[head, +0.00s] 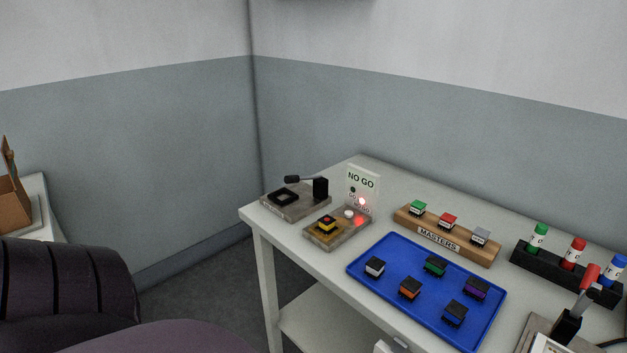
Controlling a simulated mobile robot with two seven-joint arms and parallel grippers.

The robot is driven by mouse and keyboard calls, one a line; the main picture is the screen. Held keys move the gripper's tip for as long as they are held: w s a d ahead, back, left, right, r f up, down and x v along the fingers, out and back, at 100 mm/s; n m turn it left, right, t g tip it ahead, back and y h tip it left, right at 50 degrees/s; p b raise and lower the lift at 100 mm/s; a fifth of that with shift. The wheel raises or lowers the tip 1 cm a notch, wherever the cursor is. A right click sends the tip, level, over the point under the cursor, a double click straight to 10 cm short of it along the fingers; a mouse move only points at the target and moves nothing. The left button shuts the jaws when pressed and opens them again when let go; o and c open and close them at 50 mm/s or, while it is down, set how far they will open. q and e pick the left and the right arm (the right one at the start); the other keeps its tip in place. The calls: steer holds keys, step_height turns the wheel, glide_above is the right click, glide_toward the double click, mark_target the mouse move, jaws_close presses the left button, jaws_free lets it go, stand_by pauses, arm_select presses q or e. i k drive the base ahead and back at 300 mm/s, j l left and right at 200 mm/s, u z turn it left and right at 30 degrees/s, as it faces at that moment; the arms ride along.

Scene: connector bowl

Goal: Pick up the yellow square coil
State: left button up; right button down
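The yellow square coil (327,225), a small block with a dark top, sits on a grey test fixture (347,238) near the table's left end. A white NO GO sign (362,184) stands behind it, and a red light glows beside it on the fixture. Neither of my grippers shows in the head view.
The white table (385,172) holds a blue tray (398,317) with several coloured coils. Behind it is a wooden MASTERS rack (437,238). Another fixture (297,205) with a black lever stands left. A black marker holder (556,272) and a red-handled lever (589,280) are at right.

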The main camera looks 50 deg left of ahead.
mark_target(327, 223)
steer(key=u, duration=1.5)
